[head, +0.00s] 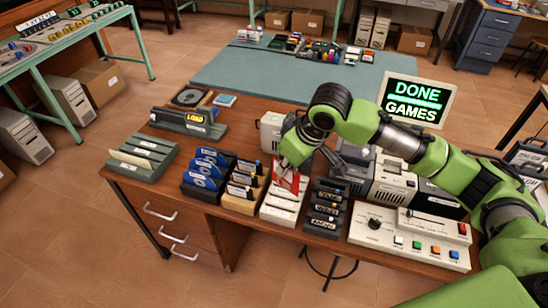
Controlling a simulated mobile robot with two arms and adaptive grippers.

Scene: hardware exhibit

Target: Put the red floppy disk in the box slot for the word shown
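The red floppy disk (285,178) stands upright, slightly tilted, at the back of the white slotted box (281,212) on the wooden desk. Its lower edge is hidden, so how deep it sits cannot be told. My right gripper (291,160) is at the disk's top edge, pointing down. Its fingers are too small and overlapped to show whether they grip the disk. The screen (417,101) reads "DONE" and "GAMES" in green. My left gripper is not in view.
A blue disk box (205,178) and tan box (242,190) stand left of the white box, a black labelled rack (325,210) right. A grey-green rack (142,156) is farther left. A button panel (412,240) and grey machines (392,185) fill the right side.

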